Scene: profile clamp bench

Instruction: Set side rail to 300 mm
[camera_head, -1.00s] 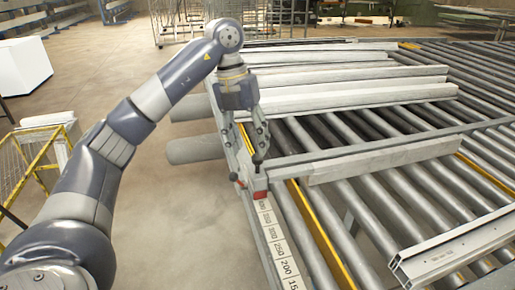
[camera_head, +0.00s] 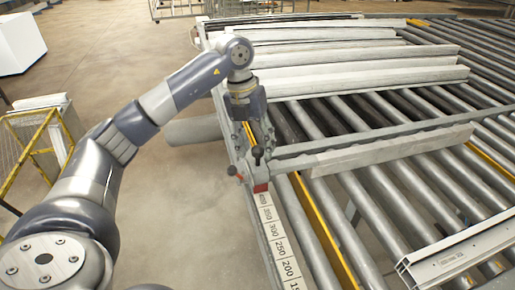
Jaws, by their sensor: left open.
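The side rail (camera_head: 375,143) is a long grey bar lying across the rollers. Its left end meets a small carriage with a red marker block (camera_head: 260,187) on the bench's left edge. A white scale strip (camera_head: 281,247) runs from there toward the front, with 300, 250 and 200 readable. The red block sits beyond the 300 mark, at the far end of the visible numbers. My left gripper (camera_head: 258,145) is open, pointing down, with its fingertips at a dark knob (camera_head: 257,153) on the carriage. Whether they touch it is unclear. My right gripper is not in view.
Several pale bars (camera_head: 365,78) lie across the rollers behind the rail. A pale beam (camera_head: 390,150) lies just in front of it. An aluminium profile (camera_head: 460,256) rests at the front right. A yellow-framed cart (camera_head: 40,143) stands at the left. Bare rollers fill the front middle.

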